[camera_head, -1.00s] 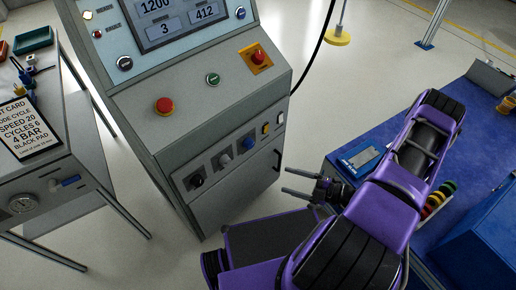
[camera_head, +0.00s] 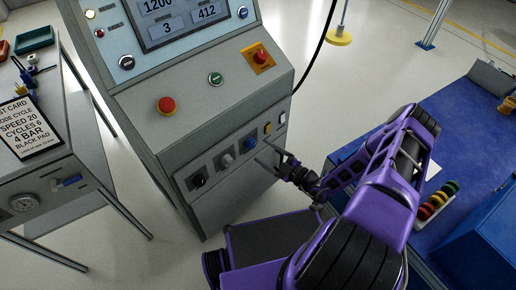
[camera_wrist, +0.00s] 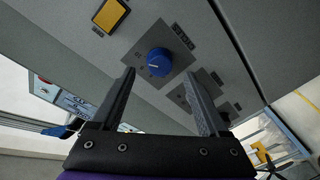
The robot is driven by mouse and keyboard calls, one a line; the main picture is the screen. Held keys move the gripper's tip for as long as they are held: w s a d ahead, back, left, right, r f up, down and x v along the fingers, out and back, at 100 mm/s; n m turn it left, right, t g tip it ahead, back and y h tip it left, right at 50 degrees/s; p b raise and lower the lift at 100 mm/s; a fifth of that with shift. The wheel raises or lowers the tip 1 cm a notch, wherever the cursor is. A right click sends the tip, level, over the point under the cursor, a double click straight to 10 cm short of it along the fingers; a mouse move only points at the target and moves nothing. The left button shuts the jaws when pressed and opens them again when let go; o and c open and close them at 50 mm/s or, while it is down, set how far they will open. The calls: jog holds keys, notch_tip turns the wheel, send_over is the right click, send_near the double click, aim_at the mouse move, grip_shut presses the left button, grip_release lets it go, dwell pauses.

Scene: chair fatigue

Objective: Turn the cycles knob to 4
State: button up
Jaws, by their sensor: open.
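The machine's lower front panel carries a black knob (camera_head: 198,181), a grey knob (camera_head: 226,160) and a blue knob (camera_head: 249,144). My gripper (camera_head: 261,152) is open and empty in front of the panel, close to the blue knob. In the wrist view the blue knob (camera_wrist: 159,62) shows between and beyond the two open fingers (camera_wrist: 159,74), with a pale pointer line on its face. No contact shows. The right finger partly hides the panel beside it.
A yellow switch (camera_head: 267,128) and a white switch (camera_head: 282,118) sit right of the blue knob. Red stop (camera_head: 166,105) and green (camera_head: 216,79) buttons are above. The screen (camera_head: 178,18) reads 1200, 3 and 412. A blue bench (camera_head: 470,135) stands right.

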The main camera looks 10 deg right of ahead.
aim_at(254, 146)
jog(key=shift+x, duration=1.9)
grip_shut()
